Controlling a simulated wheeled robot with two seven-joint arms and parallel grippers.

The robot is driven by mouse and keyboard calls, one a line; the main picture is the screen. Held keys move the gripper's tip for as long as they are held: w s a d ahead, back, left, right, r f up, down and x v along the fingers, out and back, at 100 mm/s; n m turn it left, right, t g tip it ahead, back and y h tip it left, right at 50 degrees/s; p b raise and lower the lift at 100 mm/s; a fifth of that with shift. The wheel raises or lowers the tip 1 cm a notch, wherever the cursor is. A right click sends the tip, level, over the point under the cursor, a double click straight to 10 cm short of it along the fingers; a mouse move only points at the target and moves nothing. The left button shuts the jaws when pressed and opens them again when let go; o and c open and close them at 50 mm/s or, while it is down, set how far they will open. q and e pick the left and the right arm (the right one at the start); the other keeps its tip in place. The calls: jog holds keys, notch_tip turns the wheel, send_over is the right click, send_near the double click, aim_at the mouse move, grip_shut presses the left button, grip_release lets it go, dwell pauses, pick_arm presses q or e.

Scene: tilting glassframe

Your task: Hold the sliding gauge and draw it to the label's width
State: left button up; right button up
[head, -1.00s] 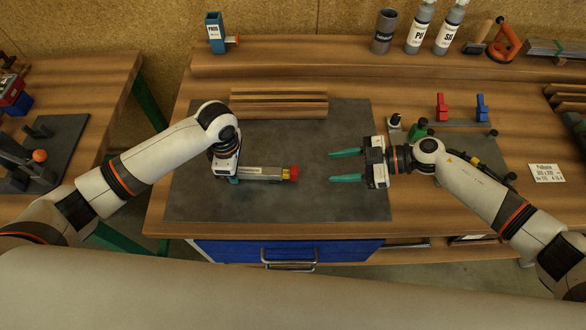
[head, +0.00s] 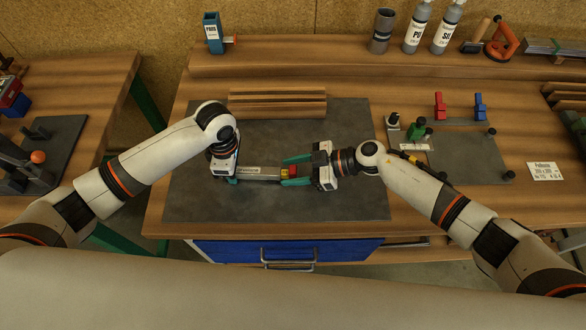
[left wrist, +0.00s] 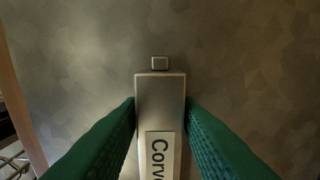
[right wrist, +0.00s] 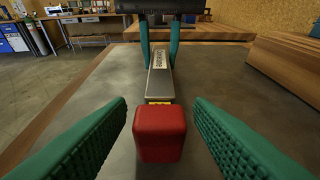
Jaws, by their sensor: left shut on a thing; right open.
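The sliding gauge is a grey metal bar (head: 260,172) with a red end block (head: 291,170) and a yellow band beside it, above the dark mat. My left gripper (left wrist: 160,130) is shut on the gauge's grey body (left wrist: 160,90), which bears a white label strip. My right gripper (right wrist: 160,135) is open, with its green fingers on either side of the red block (right wrist: 160,133) and gaps showing. In the head view the right gripper (head: 297,171) reaches it from the right. A white label card (head: 545,172) with print lies at the right of the bench.
A dark mat (head: 210,205) covers the bench middle. Wooden strips (head: 278,100) lie behind the gauge. A jig plate (head: 465,160) with knobs and a green clamp (head: 418,128) stands to the right. Bottles (head: 416,30) stand on the back shelf.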

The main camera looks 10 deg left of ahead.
jog(key=shift+a, duration=0.1)
grip_shut()
jog(key=d, duration=0.6)
jog(key=shift+w+d, duration=0.1)
jog(key=shift+w, duration=0.1)
grip_release()
